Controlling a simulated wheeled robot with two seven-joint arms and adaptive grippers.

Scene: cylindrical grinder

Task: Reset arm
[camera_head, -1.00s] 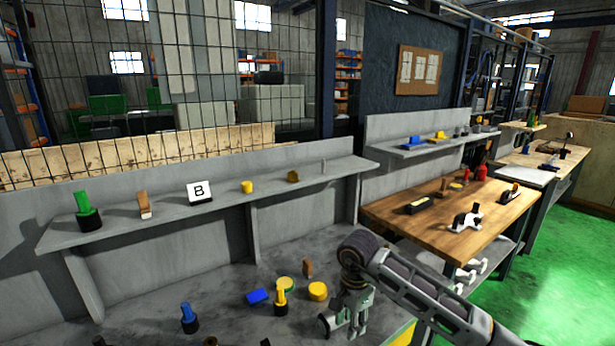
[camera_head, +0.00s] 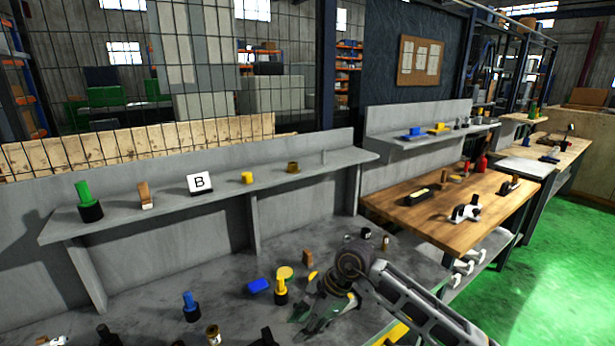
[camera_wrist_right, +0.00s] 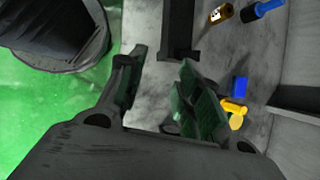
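My right gripper (camera_head: 318,315) hangs over the front of the grey bench (camera_head: 150,320), with its arm coming in from the right. In the right wrist view its two dark green fingers (camera_wrist_right: 162,75) stand apart with nothing between them. In the head view it is close to the yellow cylinder on a black base (camera_head: 280,291) and partly covers a yellow disc (camera_head: 312,276). I cannot tell whether it touches them. My left gripper is not in view.
A blue block (camera_head: 259,286), a blue-topped part (camera_head: 190,306), a small bottle (camera_head: 212,335) and several dark items lie on the bench. The shelf (camera_head: 130,222) behind holds a B sign (camera_head: 201,183) and several parts. A wooden table (camera_head: 450,228) stands at right.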

